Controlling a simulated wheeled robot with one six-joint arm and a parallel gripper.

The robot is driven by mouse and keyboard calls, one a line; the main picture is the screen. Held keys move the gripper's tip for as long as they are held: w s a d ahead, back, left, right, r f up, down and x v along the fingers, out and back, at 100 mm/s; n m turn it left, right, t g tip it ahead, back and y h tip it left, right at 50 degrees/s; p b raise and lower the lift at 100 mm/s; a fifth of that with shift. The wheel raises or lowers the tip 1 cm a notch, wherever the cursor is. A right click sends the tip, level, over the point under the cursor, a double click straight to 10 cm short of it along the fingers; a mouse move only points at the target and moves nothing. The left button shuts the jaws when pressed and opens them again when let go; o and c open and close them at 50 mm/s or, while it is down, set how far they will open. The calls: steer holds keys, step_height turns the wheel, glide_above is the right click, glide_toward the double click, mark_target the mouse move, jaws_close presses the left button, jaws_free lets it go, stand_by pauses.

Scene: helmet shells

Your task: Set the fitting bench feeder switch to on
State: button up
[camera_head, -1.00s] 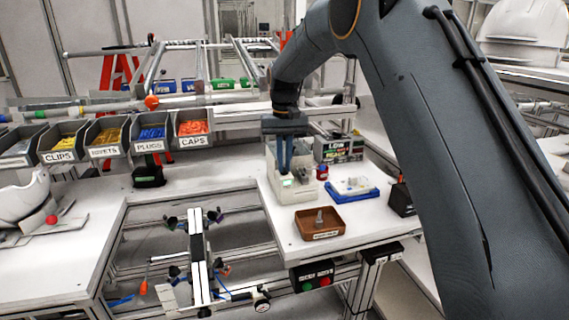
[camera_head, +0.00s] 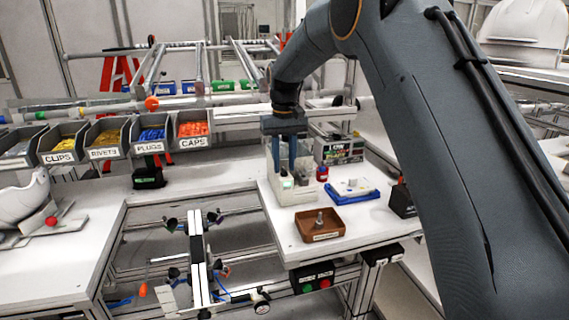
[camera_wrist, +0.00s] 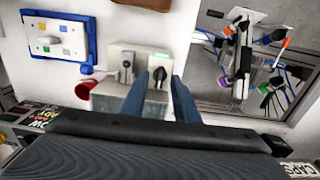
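The feeder box (camera_head: 288,193) is a pale box on the right-hand bench, with a small green light (camera_head: 287,183) on it. I cannot read any label that tells on from off. My gripper (camera_head: 284,170) points down over the box. In the wrist view my gripper (camera_wrist: 160,82) is open, with its blue fingers on either side of the right switch. I cannot tell whether they touch it.
A brown tray (camera_head: 333,234) with a small part, a blue tray (camera_head: 352,196) with a white block, and a red cup (camera_wrist: 86,89) stand close by. Labelled bins (camera_head: 110,137) line the left. A frame fixture (camera_head: 198,250) fills the bench gap.

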mark_target(284, 169)
steer(key=shift+f, duration=0.1)
step_height(284, 169, up, 8)
steer(key=b, duration=0.2)
stand_by(0.4)
steer(key=shift+f, duration=0.1)
steer(key=s+d+f+m, duration=0.2)
steer(key=s+d+f, duration=0.8)
steer(key=s+d, duration=0.35)
steer(key=s+d+f, duration=0.3)
steer(key=s+f, duration=0.1)
steer(key=s, duration=0.6)
steer(key=s+d+f+m+t, duration=0.1)
steer(key=s+d+f, duration=0.2)
steer(key=s, duration=0.7)
steer(key=shift+f, duration=0.6)
